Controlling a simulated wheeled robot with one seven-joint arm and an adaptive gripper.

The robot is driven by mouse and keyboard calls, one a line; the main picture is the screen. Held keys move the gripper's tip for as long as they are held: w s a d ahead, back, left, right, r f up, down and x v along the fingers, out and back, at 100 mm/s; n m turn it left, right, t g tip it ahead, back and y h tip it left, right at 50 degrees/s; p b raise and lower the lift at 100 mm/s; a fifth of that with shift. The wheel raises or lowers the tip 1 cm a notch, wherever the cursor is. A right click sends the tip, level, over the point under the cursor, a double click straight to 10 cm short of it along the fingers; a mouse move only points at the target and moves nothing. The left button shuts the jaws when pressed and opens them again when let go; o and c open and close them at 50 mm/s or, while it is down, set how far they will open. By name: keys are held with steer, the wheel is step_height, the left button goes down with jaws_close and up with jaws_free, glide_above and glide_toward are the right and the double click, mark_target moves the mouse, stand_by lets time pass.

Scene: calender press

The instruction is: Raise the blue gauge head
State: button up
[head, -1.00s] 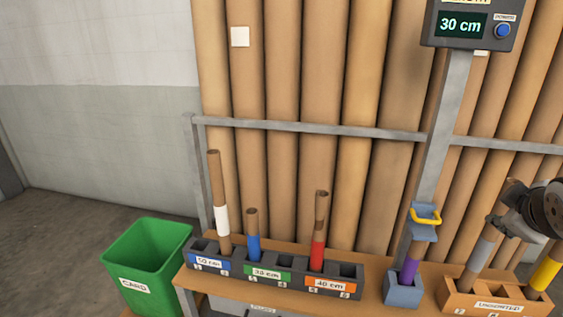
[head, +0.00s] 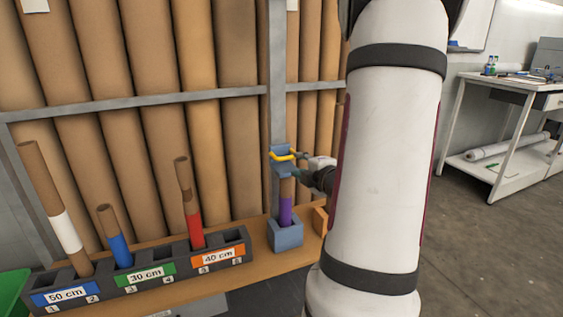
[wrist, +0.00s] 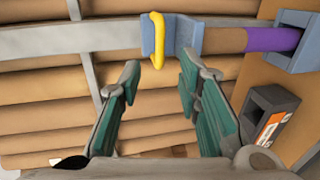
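The blue gauge head (head: 281,168) sits on the grey upright post, with a yellow handle (head: 286,156) sticking out from it. Below it, a brown tube with a purple band (head: 285,206) stands in a blue socket (head: 286,235); the tube's top is at the head's underside. My gripper (wrist: 160,74) has its teal fingers spread and empty. In the wrist view the yellow handle (wrist: 158,40) lies just beyond the fingertips, roughly in line with the gap between them. The blue gauge head (wrist: 181,36) shows there too. In the head view my arm hides part of the scene.
A dark rack (head: 205,262) with labelled slots holds several tubes to the left of the socket. An orange-brown holder (head: 320,221) is mostly hidden behind my arm. A grey rail (head: 150,102) runs before tall brown tubes. A white workbench (head: 510,100) stands far right.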

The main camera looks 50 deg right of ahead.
mark_target(288, 158)
steer(key=b+x, duration=0.1)
steer(key=x, duration=0.9)
steer(key=shift+d, duration=0.15)
jaws_close()
